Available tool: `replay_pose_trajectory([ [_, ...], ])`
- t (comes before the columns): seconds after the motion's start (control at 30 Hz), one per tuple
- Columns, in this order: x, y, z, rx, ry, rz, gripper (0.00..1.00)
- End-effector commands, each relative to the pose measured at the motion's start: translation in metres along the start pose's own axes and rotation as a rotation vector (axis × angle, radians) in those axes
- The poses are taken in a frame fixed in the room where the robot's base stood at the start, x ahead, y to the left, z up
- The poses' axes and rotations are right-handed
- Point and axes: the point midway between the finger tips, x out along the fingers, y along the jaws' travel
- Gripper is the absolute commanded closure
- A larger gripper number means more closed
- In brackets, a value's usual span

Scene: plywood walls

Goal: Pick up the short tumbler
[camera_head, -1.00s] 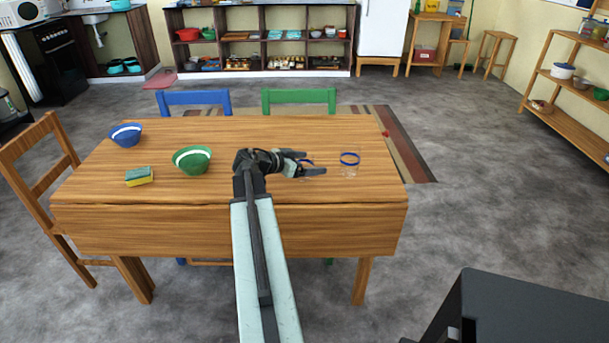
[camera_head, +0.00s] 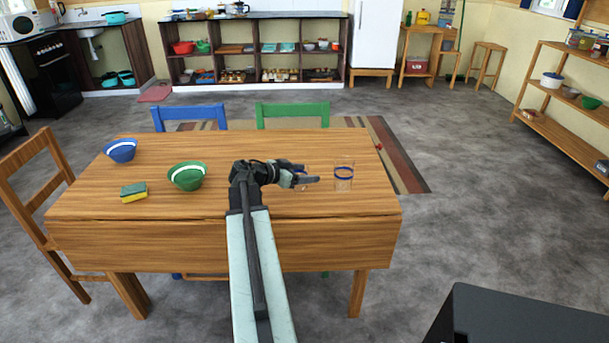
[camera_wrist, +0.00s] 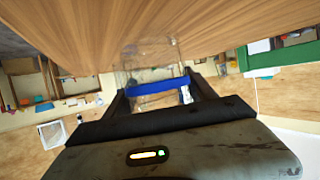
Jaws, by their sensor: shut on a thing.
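The short tumbler (camera_head: 302,170) is clear glass with a blue band, mostly hidden by my gripper in the head view. My gripper (camera_head: 306,177) is shut on it, with a finger on each side. In the wrist view the tumbler (camera_wrist: 150,65) shows between the fingers (camera_wrist: 158,92), its blue band near their tips. Whether its base touches the wooden table (camera_head: 150,220) I cannot tell. A second clear glass (camera_head: 344,180) with a blue band stands upright just right of my gripper, apart from the fingers.
On the table's left are a green bowl (camera_head: 187,177), a blue bowl (camera_head: 120,151) and a yellow-green sponge (camera_head: 133,193). A blue chair (camera_head: 188,113) and a green chair (camera_head: 292,111) stand behind, a wooden chair (camera_head: 35,185) at left. The table's front strip is clear.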

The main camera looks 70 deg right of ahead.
Motion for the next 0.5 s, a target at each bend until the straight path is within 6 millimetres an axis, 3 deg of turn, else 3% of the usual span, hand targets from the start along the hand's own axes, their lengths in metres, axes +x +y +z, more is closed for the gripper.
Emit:
replay_pose_trajectory([
  [0.13,-0.011,0.000,-0.027,0.000,0.000,0.000,0.78],
  [0.2,-0.024,-0.001,-0.013,-0.001,0.000,-0.003,0.78],
  [0.5,-0.101,-0.009,0.011,-0.002,0.001,-0.004,0.78],
])
